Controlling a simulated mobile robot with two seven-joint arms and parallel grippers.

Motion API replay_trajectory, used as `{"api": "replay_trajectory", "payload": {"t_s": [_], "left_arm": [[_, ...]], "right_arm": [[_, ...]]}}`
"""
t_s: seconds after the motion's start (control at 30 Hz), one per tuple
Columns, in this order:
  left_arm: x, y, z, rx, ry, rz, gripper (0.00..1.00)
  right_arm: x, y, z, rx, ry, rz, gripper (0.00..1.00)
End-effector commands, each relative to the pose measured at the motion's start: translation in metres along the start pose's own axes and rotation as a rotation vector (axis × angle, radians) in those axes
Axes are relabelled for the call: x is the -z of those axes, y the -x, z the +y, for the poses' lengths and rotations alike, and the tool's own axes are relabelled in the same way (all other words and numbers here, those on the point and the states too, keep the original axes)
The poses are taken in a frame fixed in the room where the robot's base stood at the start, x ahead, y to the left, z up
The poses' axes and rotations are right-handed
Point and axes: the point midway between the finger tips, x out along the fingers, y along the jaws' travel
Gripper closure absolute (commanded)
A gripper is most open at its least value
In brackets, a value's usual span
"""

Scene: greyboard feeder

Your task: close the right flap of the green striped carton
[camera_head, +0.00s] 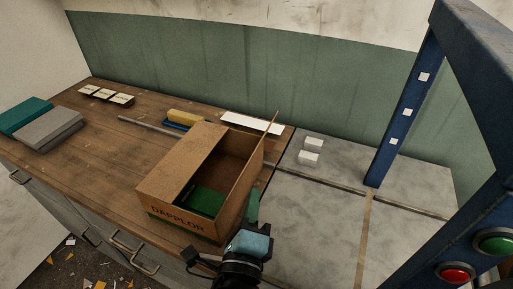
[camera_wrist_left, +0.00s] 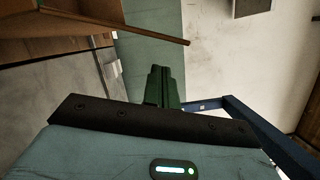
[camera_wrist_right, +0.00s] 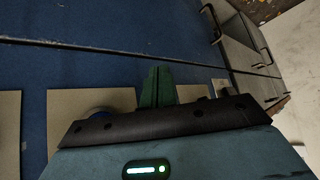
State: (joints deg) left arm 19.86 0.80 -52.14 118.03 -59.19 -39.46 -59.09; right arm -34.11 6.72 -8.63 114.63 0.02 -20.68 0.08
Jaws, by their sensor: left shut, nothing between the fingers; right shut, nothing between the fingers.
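The brown carton (camera_head: 160,202), with a green stripe along its base and dark lettering on its front, stands on the wooden worktop. A brown panel covers the left part of its top; the rest is open, with something green inside. The right flap (camera_head: 262,150) stands up, seen nearly edge-on and leaning a little outward. It also shows at upper left in the left wrist view (camera_wrist_left: 150,34). My left gripper (camera_head: 253,206) is shut and empty, just right of the carton's front right corner, below the flap's top. My right gripper (camera_wrist_right: 157,70) is shut and empty, outside the head view.
White blocks (camera_head: 310,150) lie on the grey slab right of the carton. A yellow-and-blue item (camera_head: 186,119) and a white sheet (camera_head: 252,122) lie behind it. A blue frame (camera_head: 398,110) with red and green buttons rises at right. Worktop left of the carton is mostly clear.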

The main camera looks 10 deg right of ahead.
Motion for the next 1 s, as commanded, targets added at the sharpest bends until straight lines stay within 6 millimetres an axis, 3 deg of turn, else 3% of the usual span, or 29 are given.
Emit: {"api": "replay_trajectory", "payload": {"t_s": [0.27,0.7,1.0], "left_arm": [[0.000,-0.007,-0.002,0.005,-0.007,-0.002,1.00],[-0.001,-0.076,-0.003,0.005,-0.006,-0.002,1.00],[0.000,-0.099,-0.001,0.003,-0.003,0.000,1.00]], "right_arm": [[-0.014,0.004,-0.003,0.005,-0.003,-0.029,1.00],[-0.002,0.004,-0.004,0.003,-0.010,-0.008,1.00],[0.002,0.003,-0.004,0.002,-0.009,0.001,1.00]]}}
